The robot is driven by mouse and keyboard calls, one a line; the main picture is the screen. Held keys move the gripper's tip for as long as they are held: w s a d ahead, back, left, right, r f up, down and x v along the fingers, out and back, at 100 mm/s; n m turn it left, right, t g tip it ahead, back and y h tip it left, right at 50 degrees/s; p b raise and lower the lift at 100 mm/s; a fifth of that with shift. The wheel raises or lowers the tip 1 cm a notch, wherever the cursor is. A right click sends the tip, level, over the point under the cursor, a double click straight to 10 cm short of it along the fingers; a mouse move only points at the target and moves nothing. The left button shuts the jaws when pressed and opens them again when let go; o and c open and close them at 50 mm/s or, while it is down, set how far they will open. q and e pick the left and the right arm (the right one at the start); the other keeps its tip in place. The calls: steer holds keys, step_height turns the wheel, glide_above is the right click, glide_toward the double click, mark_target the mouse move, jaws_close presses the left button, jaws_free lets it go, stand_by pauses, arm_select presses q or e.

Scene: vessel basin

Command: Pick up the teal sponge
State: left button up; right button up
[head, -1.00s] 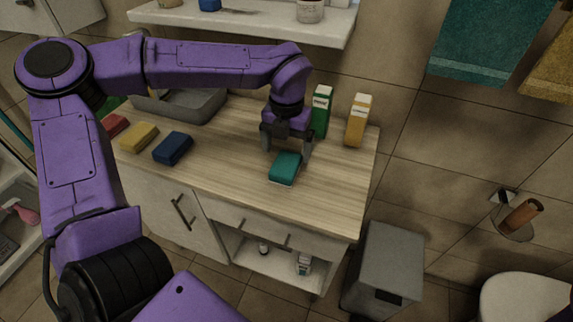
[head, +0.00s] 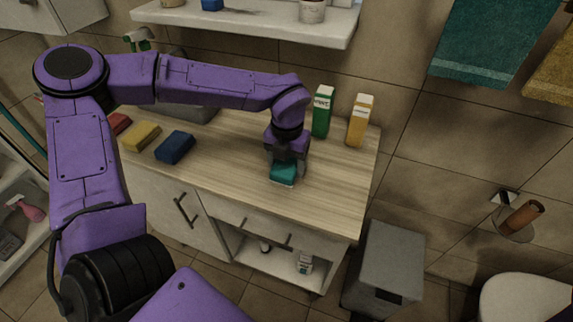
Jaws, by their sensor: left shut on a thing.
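The teal sponge (head: 284,174) lies on the wooden counter (head: 325,195) near its front edge, in the right half. My left gripper (head: 287,165) points down over it, with its fingers at the sponge's sides. It is shut on the sponge and hides its upper part. The sponge's lower front side shows, and I see no clear gap between it and the counter. My right gripper is not in view.
A blue sponge (head: 174,147), a yellow sponge (head: 140,136) and a red sponge (head: 118,124) lie to the left. A grey bin (head: 386,270) stands right of the cabinet.

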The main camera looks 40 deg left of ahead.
arm_select(q)
step_height(320, 180, up, 3)
steer(key=shift+w+r, duration=0.1)
steer(key=s+d+r+b, duration=0.1)
steer(key=s+d+r, duration=0.1)
steer(key=s+r, duration=0.3)
steer(key=s+d+r+b, duration=0.1)
steer(key=s+r, duration=0.3)
steer(key=s, duration=0.4)
steer(key=shift+s+d+r, duration=0.25)
steer(key=shift+d+r, duration=0.15)
steer(key=shift+d, duration=0.45)
